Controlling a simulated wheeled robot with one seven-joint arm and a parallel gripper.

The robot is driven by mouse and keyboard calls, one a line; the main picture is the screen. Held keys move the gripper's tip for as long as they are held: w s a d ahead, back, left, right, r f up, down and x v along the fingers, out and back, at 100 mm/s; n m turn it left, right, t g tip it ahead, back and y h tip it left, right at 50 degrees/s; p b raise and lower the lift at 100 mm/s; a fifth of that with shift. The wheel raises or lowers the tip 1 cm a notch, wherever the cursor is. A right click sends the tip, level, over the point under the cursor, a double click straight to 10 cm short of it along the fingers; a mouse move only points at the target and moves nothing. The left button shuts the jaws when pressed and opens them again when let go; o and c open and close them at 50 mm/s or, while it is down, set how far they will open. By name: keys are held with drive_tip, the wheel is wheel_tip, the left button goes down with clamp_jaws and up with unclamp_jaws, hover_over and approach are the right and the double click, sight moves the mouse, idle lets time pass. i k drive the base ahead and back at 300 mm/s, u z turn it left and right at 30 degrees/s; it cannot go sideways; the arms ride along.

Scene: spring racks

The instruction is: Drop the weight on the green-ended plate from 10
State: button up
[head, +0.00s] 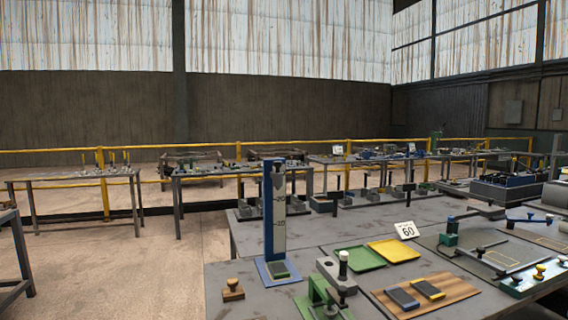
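A blue drop tower (268,215) with a white scale strip (279,220) stands upright at the near left of the front table. The marks 20 and 10 can be made out on the strip, 20 above 10. A dark piece, which looks like the weight (278,174), is near the top of the tower, above the 20 mark. A dark plate with green on it (279,270) lies on the tower's blue base (262,272). My gripper is not in view.
Right of the tower are a grey block with a white-topped knob (343,262), a green tray (358,259), a yellow tray (394,251) and a 60 sign (406,229). A wooden board (451,288) holds two dark plates. A wooden stamp-like piece (232,290) stands left. A green device (322,296) stands in front.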

sight(277, 176)
drive_tip(key=i, duration=1.05)
drive_tip(key=u, duration=0.05)
